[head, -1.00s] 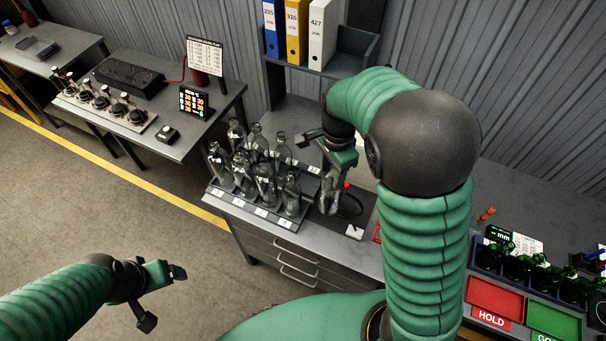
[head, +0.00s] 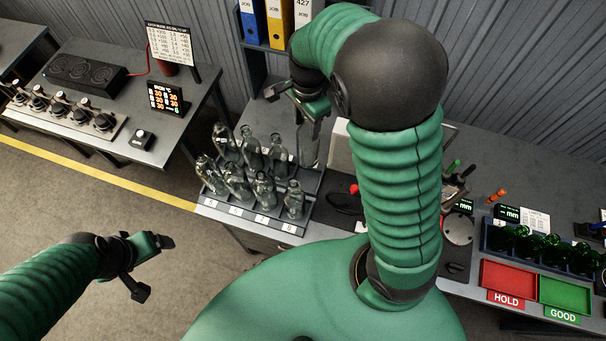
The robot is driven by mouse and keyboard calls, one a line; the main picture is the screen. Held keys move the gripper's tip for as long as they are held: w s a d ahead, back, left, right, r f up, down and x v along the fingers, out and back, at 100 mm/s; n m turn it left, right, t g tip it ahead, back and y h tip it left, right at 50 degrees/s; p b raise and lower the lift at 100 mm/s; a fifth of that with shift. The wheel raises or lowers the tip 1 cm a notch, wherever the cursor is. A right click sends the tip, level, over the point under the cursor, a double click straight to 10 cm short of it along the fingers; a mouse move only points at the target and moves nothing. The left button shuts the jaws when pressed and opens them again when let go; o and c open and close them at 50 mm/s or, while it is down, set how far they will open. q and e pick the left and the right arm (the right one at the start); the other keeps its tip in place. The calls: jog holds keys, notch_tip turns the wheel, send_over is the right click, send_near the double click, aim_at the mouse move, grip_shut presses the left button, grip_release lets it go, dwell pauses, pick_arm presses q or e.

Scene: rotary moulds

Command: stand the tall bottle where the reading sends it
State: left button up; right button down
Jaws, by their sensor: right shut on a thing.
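My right gripper (head: 309,112) is shut on a tall clear glass bottle (head: 309,146), gripped near its top and hanging roughly upright. The bottle is at the back right corner of the dark rack (head: 268,224); I cannot tell whether its base touches anything. The rack holds several clear bottles (head: 236,180) in rows, with numbered white labels along its front edge. My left gripper (head: 152,266) is open and empty over the floor at the lower left. My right arm hides part of the bench.
A black device with a red knob (head: 353,189) stands right of the rack. Red HOLD (head: 508,278) and green GOOD (head: 565,292) trays lie at the right, beside green bottles (head: 540,248). A lit display (head: 165,98) and printed chart (head: 169,43) stand on the left table.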

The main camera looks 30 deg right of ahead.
jog(key=shift+w+f+b, duration=0.45)
jog(key=shift+w+f, duration=0.15)
jog(key=shift+f, duration=0.5)
jog(key=b, duration=0.4)
send_over(305, 156)
jog(key=w+d, duration=0.2)
jog(key=f, duration=0.4)
jog(key=shift+w+a+f, duration=0.15)
jog(key=shift+a+f, duration=0.1)
jog(key=shift+w+f, duration=0.15)
jog(key=shift+f, duration=0.15)
notch_tip(305, 156, down, 9)
jog(key=p, duration=0.2)
jog(key=shift+f+p, duration=0.15)
jog(key=shift+p, duration=0.2)
jog(key=shift+f, duration=0.25)
jog(key=c, duration=0.9)
grip_release()
pick_arm(q)
jog(key=shift+x, duration=1.25)
pick_arm(e)
jog(key=shift+o, duration=1)
